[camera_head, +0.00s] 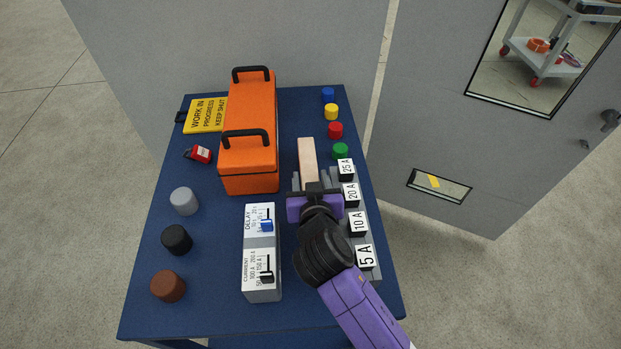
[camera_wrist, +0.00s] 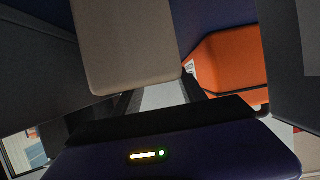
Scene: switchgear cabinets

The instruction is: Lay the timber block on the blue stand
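The timber block (camera_head: 307,158) is a long pale beige piece, at the right of the orange toolbox. It also shows large at the top of the wrist view (camera_wrist: 125,45). My gripper (camera_head: 311,181) is at the block's near end, with its fingers spread. In the wrist view a wide gap parts the block from the right finger; the block's edge lies close to the left finger. Whether the block rests on anything is hidden. The only large blue support in view is the blue table (camera_head: 210,305), which carries the other items.
The orange toolbox (camera_head: 250,165) with black handles stands left of my gripper. A row of labelled fuse blocks (camera_head: 358,222) is close on the right. A white relay box (camera_head: 261,275) is nearer. Coloured caps, a red padlock (camera_head: 201,153) and a yellow sign (camera_head: 204,115) lie around.

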